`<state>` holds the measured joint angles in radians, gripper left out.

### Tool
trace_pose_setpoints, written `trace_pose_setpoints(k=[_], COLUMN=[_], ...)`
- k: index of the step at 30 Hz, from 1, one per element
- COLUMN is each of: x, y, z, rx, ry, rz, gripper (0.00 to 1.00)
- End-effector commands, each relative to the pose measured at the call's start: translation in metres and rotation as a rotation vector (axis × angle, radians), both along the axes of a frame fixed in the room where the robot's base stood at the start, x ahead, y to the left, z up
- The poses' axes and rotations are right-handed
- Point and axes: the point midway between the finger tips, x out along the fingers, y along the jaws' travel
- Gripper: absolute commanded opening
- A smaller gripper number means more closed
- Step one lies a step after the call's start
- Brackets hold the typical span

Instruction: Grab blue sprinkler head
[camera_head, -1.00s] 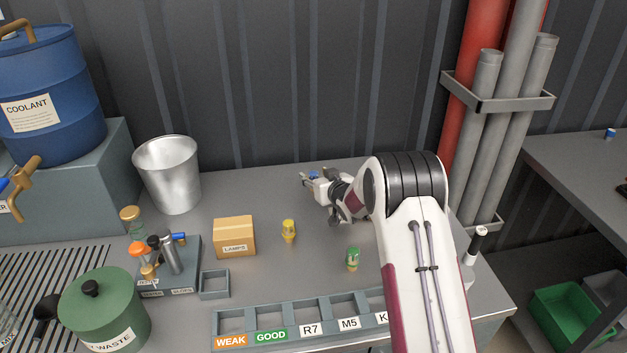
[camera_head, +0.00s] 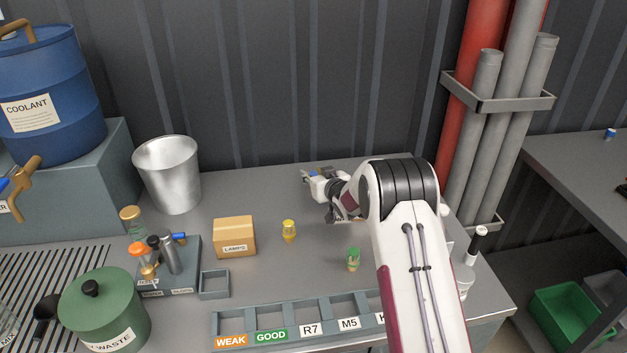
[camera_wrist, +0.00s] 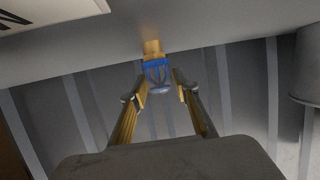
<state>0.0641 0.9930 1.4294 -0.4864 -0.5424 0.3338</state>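The blue sprinkler head (camera_wrist: 157,73) has a gold base and a blue frame. In the wrist view it stands on the table surface at the top of the picture, between and slightly beyond the fingertips. My gripper (camera_wrist: 160,84) is open, with one finger on each side of the head and gaps showing. In the head view my gripper (camera_head: 311,177) is low over the back of the table, and only a small blue bit of the sprinkler head (camera_head: 315,173) shows there. A yellow sprinkler head (camera_head: 289,231) and a green one (camera_head: 353,259) stand nearer the front.
A cardboard lamps box (camera_head: 235,238) and a metal bucket (camera_head: 168,175) stand left of my gripper. A labelled slotted rack (camera_head: 290,325) lies along the front edge. The corrugated wall (camera_head: 270,80) is close behind. A small blue item (camera_head: 610,134) sits on the right table.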

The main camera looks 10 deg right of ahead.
Motion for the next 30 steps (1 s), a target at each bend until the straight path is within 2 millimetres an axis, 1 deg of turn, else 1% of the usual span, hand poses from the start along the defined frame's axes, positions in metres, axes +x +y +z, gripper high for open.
trace_pose_setpoints(k=[1, 2, 3, 12, 17, 20, 23, 30], x=[0.000, 0.000, 0.000, 0.000, 0.000, 0.000, 0.000, 0.000], y=[0.000, 0.000, 0.000, 0.000, 0.000, 0.000, 0.000, 0.000], z=[0.000, 0.000, 0.000, 0.001, 0.006, 0.013, 0.024, 0.058], rx=[0.000, 0.000, 0.000, 0.000, 0.000, 0.000, 0.000, 0.000], ry=[0.000, 0.000, 0.000, -0.001, -0.002, -0.001, -0.003, -0.004], rz=[0.000, 0.000, 0.000, 0.000, 0.000, 0.000, 0.000, 0.001], gripper=[0.13, 0.05, 0.01, 0.01, 0.01, 0.01, 0.01, 0.01])
